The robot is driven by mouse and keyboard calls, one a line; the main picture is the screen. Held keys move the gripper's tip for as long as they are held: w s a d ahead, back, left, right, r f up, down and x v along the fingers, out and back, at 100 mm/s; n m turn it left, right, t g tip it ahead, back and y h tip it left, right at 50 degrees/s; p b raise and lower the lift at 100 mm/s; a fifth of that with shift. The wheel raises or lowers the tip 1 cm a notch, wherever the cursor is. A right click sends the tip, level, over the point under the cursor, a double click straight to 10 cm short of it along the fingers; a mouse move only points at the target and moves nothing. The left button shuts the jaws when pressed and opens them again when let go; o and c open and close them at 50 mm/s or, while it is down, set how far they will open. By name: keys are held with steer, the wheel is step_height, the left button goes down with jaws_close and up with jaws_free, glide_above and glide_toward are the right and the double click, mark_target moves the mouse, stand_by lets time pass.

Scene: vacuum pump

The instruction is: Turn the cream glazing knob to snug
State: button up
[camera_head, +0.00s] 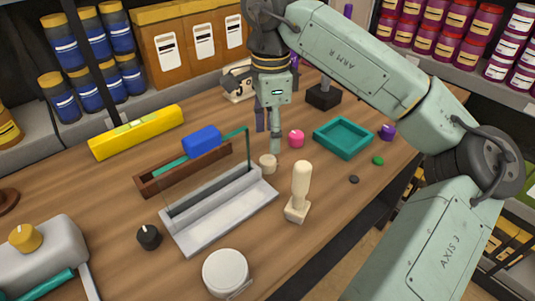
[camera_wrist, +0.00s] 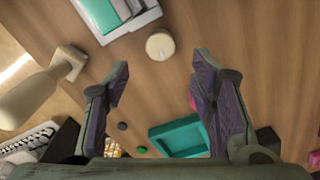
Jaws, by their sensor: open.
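The cream knob (camera_head: 268,163) is a short round cap at the far right end of the pale grey channel (camera_head: 222,212), which has a clear pane and a thin green post. In the wrist view the cream knob (camera_wrist: 160,44) shows a dark mark on its top and lies beyond and between my fingertips, apart from both. My gripper (camera_head: 268,128) points down behind the knob in the head view. Its purple-padded fingers are spread and empty in the wrist view (camera_wrist: 160,66).
A cream-handled tool (camera_head: 300,188) stands close to the right of the knob. A pink knob (camera_head: 296,138) and teal tray (camera_head: 343,139) lie beyond it. A blue block (camera_head: 202,140), black knob (camera_head: 148,237) and white round lid (camera_head: 226,271) stand to the left and front.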

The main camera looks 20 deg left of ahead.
mark_target(270, 159)
step_height(270, 159, down, 7)
steer(key=shift+f+p, duration=0.2)
steer(key=shift+p, duration=0.55)
steer(key=shift+c, duration=0.3)
steer(key=c, duration=1.1)
